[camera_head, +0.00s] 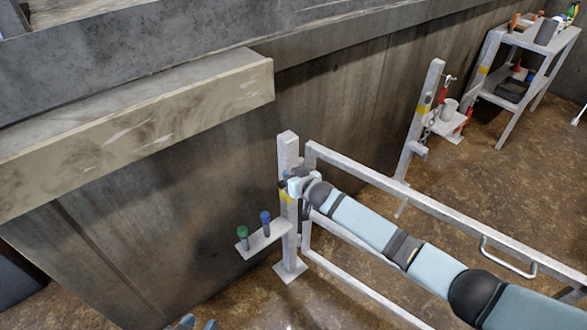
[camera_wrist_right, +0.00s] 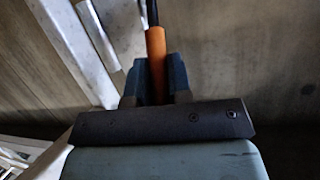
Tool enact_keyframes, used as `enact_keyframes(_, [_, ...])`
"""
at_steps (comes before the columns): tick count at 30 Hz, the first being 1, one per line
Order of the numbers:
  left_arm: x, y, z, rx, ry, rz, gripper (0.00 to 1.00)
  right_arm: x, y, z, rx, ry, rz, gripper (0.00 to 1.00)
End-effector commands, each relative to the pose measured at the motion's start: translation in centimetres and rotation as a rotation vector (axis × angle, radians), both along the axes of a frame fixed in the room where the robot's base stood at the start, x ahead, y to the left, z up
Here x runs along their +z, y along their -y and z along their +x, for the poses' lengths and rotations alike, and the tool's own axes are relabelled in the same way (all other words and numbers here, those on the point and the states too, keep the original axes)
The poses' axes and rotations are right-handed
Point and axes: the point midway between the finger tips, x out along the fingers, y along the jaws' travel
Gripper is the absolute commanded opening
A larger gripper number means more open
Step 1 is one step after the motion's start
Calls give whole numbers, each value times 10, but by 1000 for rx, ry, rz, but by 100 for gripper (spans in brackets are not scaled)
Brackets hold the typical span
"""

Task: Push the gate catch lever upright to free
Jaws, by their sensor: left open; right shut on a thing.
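The gate post (camera_head: 288,155) is a light grey upright at the end of the railed gate (camera_head: 420,205). My right gripper (camera_head: 294,186) is at this post, level with its yellow and black band. In the right wrist view my right gripper (camera_wrist_right: 156,82) is shut on the orange grip of the catch lever (camera_wrist_right: 155,42), between its blue fingers. A dark rod runs on from the grip to the top of that view. In the head view the lever is mostly hidden by the gripper. My left gripper (camera_head: 192,323) is open and empty at the bottom edge.
A small shelf (camera_head: 265,240) on the post holds a green-topped and a blue-topped item. A second post (camera_head: 423,120) with a chain stands further back. A shelf rack (camera_head: 510,95) is at the upper right. The compactor wall (camera_head: 150,240) is behind the post.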

Motion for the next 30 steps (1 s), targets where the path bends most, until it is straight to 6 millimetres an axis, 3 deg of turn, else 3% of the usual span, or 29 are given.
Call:
enact_keyframes(11, [-1,-1,-1,2,-6,2,43,0,-2,0,1,-11,-8,0])
enact_keyframes(12, [-1,-1,-1,2,-6,2,43,0,-2,0,1,-11,-8,23])
enact_keyframes(15, [-1,-1,-1,2,-6,2,43,0,-1,0,1,-10,-7,44])
enact_keyframes(24, [0,-1,-1,2,-5,2,43,1,0,-1,0,-10,-8,44])
enact_keyframes(30, [8,-1,-1,3,-8,-1,43,10,11,-20,1,-10,-6,44])
